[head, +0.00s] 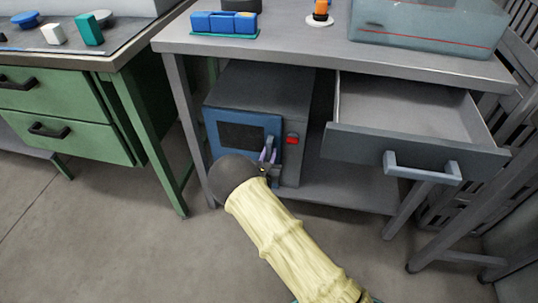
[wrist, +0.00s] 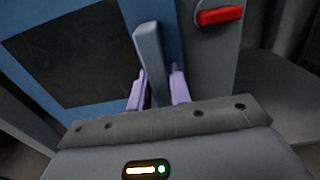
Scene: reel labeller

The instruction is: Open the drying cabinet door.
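The drying cabinet (head: 268,85) is a dark grey box on the shelf under the table, with a blue-framed door (head: 228,118) and a dark window. The door sits flush with the front and looks closed. Its upright blue-grey handle (wrist: 149,45) shows in the wrist view. My gripper (head: 268,157) is at the handle, its lilac fingers on either side of the bar in the wrist view (wrist: 158,88). A gap shows between the bar and the right finger. The left finger is close to the bar; I cannot tell if they touch. My wrist hides the door's lower part.
A red switch (head: 292,140) is on the cabinet front, right of the door. An open grey drawer (head: 415,150) juts out to the right. A table leg (head: 186,125) stands left of the cabinet, and a green drawer unit (head: 65,115) is further left. The floor in front is clear.

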